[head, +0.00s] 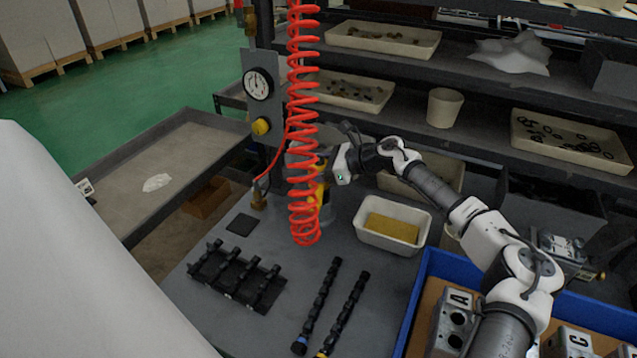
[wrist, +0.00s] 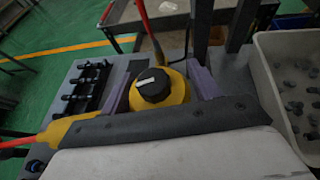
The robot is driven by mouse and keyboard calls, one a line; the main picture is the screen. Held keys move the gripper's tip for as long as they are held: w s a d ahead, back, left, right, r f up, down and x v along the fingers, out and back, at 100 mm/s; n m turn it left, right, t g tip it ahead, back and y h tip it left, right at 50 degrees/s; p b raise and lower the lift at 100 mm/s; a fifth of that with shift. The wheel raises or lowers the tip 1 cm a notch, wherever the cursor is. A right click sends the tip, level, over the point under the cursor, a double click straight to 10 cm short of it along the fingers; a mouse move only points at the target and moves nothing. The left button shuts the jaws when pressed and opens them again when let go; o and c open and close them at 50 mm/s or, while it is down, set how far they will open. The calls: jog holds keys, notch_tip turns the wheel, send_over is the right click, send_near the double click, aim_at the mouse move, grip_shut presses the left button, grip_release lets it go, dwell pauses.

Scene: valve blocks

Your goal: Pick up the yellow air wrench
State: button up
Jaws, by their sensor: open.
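The yellow air wrench (wrist: 178,92) sits between my gripper's two purplish fingers in the wrist view. Its round black cap with a white mark faces the camera. A yellow part (wrist: 58,130) with a red hose shows at the lower left; its link to the body is hidden behind my gripper's dark front. My gripper (wrist: 160,78) is open, with one finger on each side of the wrench; I cannot tell whether they touch it. In the head view the wrench (head: 322,192) is mostly hidden behind the red coiled hose (head: 303,130) and my gripper (head: 318,168).
A white tray with a yellow sponge (head: 393,228) stands right of the wrench. A black rack (head: 237,278) and two dark rods (head: 330,305) lie in front. A gauge panel (head: 258,85) stands behind left. A blue-rimmed crate (head: 412,305) holds valve blocks at lower right.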

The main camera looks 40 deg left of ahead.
jog(key=shift+c, duration=0.2)
jog(key=c, duration=0.9)
jog(key=shift+r, duration=0.15)
jog(key=shift+c, duration=0.6)
